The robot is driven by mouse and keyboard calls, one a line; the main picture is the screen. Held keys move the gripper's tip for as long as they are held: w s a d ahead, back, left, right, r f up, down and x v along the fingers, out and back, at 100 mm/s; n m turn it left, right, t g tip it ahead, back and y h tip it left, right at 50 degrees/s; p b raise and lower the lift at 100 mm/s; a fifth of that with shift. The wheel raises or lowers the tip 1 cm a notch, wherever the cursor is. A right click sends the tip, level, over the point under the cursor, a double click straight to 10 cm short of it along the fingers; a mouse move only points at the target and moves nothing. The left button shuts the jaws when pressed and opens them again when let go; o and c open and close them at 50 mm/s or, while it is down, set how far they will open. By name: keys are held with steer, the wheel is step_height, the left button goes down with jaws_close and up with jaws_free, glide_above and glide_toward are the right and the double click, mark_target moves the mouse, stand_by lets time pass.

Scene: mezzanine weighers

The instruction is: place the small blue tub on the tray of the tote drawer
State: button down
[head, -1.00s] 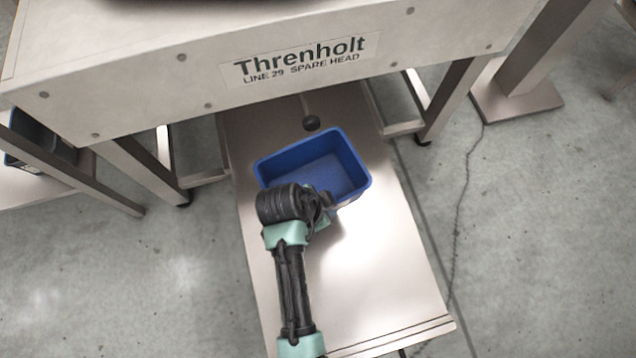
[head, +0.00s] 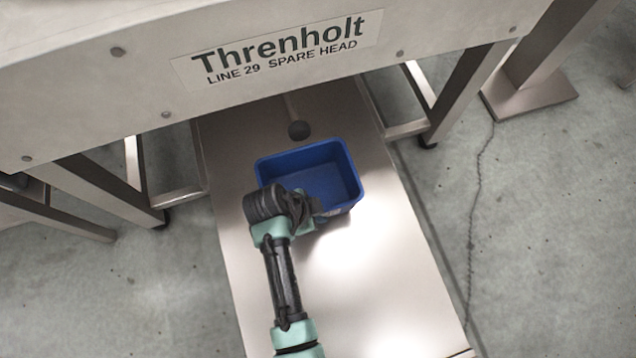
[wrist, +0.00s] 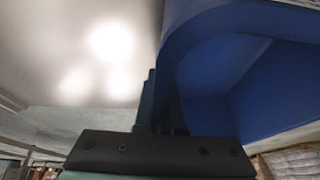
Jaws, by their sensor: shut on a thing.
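The small blue tub (head: 322,178) is upright, open and empty in the head view, over the bare metal tray (head: 375,270) of the drawer. My gripper (head: 312,208) is shut on the tub's near wall. In the wrist view the tub (wrist: 215,60) fills the right side, with the dark fingers (wrist: 165,105) against its wall. My wrist and arm hide the tub's near left corner. I cannot tell whether the tub's base touches the tray or hangs just above it.
A metal housing marked Threnholt (head: 280,55) overhangs the back of the tray. Metal legs (head: 440,100) flank the tray. The front part of the tray is clear.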

step_height(320, 180, down, 4)
steer(key=shift+w+r+b, duration=0.1)
steer(key=shift+r+b, duration=0.1)
steer(key=shift+b, duration=0.9)
steer(key=shift+r, duration=0.1)
steer(key=c, duration=1.4)
jaws_free()
steer(key=o, duration=0.4)
